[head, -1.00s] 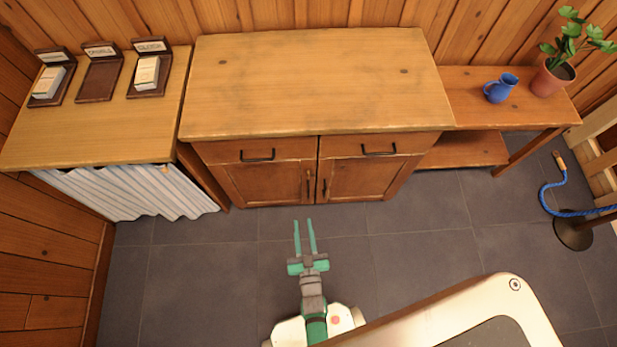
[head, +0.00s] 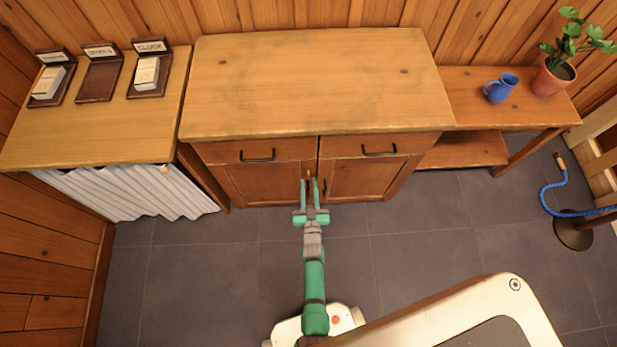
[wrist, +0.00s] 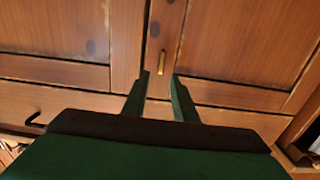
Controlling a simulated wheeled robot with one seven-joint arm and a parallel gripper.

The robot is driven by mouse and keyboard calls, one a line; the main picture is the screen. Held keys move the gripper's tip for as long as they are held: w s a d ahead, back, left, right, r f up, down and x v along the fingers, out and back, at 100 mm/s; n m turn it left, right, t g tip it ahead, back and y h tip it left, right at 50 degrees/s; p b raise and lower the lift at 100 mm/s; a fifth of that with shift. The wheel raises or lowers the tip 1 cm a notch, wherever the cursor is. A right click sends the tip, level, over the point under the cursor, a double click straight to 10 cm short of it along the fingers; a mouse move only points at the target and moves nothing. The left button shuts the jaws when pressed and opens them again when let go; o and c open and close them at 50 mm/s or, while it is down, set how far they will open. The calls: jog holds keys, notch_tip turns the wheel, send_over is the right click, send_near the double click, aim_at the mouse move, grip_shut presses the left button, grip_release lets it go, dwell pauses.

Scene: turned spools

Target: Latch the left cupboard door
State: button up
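The cupboard has two panelled doors under two drawers; both doors look closed. The left door (head: 246,184) is left of my gripper (head: 310,182) in the head view. The wrist view looks upside down, with drawers below doors, so the left door appears at its right (wrist: 235,45). A small upright brass piece (wrist: 162,63) sits on the strip between the doors. My gripper (wrist: 160,75) is open, with a finger to each side of this piece and the tips just short of it. I cannot tell whether they touch the wood. The fingers partly cover the door handles in the head view.
The right door (head: 355,180) stands beside the left one. Drawer handles (head: 257,156) stick out above the doors. A curtained table (head: 130,192) is at the left, and a low bench with a blue jug (head: 499,88) at the right. Floor (head: 200,270) in front is clear.

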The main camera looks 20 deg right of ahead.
jog(key=shift+x, duration=2)
grip_shut()
